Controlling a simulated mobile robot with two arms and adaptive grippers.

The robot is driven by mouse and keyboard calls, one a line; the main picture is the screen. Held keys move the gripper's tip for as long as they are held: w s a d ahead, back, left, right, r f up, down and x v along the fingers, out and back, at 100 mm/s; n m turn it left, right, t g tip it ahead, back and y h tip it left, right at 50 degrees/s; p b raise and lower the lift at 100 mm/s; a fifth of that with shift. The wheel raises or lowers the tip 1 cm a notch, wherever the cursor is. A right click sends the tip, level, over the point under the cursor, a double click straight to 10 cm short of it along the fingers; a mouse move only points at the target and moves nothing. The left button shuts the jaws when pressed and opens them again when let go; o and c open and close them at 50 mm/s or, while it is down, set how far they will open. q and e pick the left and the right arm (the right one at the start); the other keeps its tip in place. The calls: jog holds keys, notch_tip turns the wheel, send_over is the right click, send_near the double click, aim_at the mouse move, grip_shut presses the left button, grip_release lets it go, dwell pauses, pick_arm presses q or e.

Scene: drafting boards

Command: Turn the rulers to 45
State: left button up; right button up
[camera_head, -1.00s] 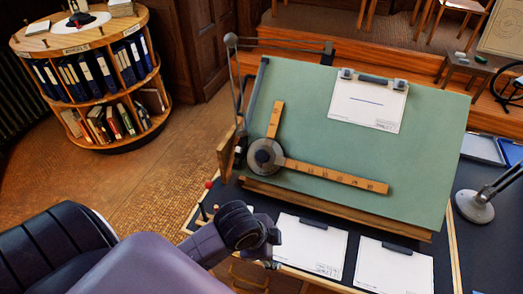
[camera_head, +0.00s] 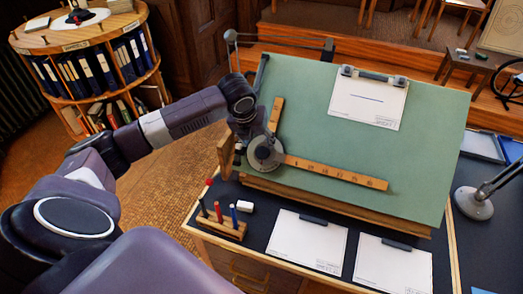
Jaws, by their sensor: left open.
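The drafting machine's round head (camera_head: 266,153) sits at the lower left of the tilted green drawing board (camera_head: 420,150). The long wooden ruler (camera_head: 335,173) runs from the head to the right, sloping slightly down in the picture. The short wooden ruler (camera_head: 276,116) points up from the head. My left gripper (camera_head: 248,132) is open and points down, just above and left of the head; it hides part of the board's left side. Whether its fingers touch the head I cannot tell. My right gripper is out of view.
A paper (camera_head: 367,103) is clipped at the board's top. Two clipped sheets (camera_head: 306,243) (camera_head: 392,268) lie on the dark desk. A pen holder (camera_head: 222,226) and white eraser (camera_head: 245,208) stand at its left; a lamp (camera_head: 473,204) stands right. The round bookshelf (camera_head: 75,55) is far left.

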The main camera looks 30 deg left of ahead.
aim_at(262, 152)
pick_arm(q)
jog(key=p+x, duration=0.1)
jog(key=x, duration=0.6)
jog(key=shift+d+f, duration=0.1)
jog(key=shift+f, duration=0.15)
grip_shut()
